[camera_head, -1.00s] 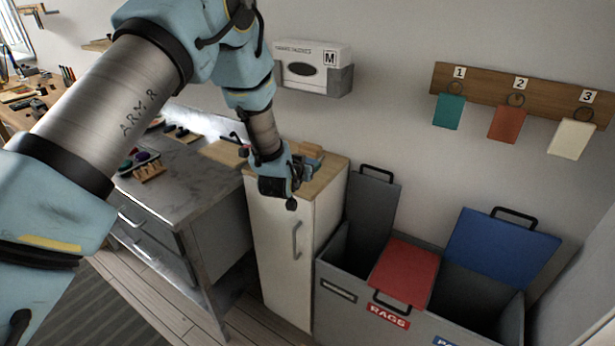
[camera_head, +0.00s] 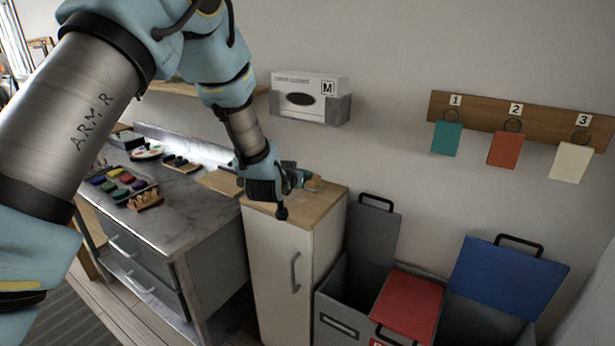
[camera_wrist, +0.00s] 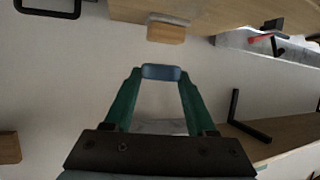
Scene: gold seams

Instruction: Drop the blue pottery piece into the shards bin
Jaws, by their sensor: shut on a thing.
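My gripper (camera_head: 301,180) is above the wooden top of the narrow white cabinet in the head view. In the wrist view, its two green fingers (camera_wrist: 161,76) are shut on a small blue pottery piece (camera_wrist: 161,72) at their tips. I cannot clearly make out the piece in the head view. A grey bin unit (camera_head: 334,326) stands to the right of the cabinet. Its left compartment has a raised grey lid (camera_head: 372,237) and is open. Its right compartment has a raised blue lid (camera_head: 508,282). No label reading shards is legible.
A red lid (camera_head: 408,303) lies closed over the middle compartment. The white cabinet (camera_head: 270,262) stands beside a grey workbench (camera_head: 190,215) holding colored pieces. A tan block (camera_head: 314,183) is near my gripper on the cabinet; it also shows in the wrist view (camera_wrist: 166,33). Three tags hang on the wall.

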